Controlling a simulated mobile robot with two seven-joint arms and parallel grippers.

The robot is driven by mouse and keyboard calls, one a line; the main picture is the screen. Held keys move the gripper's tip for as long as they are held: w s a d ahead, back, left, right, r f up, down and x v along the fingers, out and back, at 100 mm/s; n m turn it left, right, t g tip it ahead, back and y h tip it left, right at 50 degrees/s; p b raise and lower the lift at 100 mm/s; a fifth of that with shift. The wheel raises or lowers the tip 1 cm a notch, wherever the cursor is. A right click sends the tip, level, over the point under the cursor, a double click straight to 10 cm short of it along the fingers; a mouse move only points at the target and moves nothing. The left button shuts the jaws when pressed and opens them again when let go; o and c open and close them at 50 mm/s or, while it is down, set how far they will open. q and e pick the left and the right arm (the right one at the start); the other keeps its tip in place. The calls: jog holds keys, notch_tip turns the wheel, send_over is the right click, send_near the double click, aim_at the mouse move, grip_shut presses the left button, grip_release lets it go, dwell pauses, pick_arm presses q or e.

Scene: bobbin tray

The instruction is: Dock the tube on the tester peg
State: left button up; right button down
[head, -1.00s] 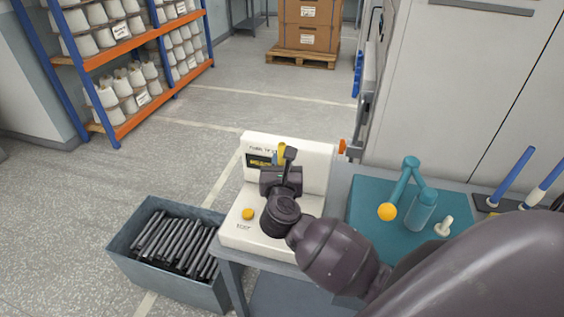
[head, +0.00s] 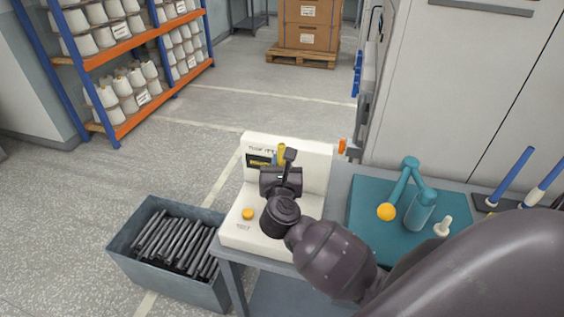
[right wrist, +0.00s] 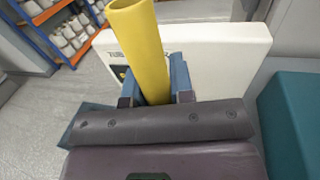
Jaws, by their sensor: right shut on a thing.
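The tester (head: 310,158) is a cream unit with an upright back panel, a small dark display and a yellow knob on its base. It stands at the left end of the grey bench. My right gripper (head: 282,165) is over the tester's base and is shut on a yellow tube (head: 282,150). In the right wrist view the yellow tube (right wrist: 140,45) stands between the blue fingers (right wrist: 155,85), slightly tilted, with its open top end showing. Its lower end and the tester peg are hidden behind my gripper and wrist. My left gripper is not in view.
A grey bin (head: 122,253) of dark rods stands on the floor left of the bench. A teal mat (head: 365,222) with a teal jointed stand (head: 402,180), a bottle (head: 420,212) and a small white piece (head: 443,227) lies right of the tester. Blue-handled tools (head: 516,172) lie farther right.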

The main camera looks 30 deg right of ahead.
jog(key=shift+f+b, duration=0.45)
jog(key=shift+f, duration=0.1)
dwell(0.4)
jog(key=c, duration=1.3)
grip_release()
jog(key=shift+v, duration=5.5)
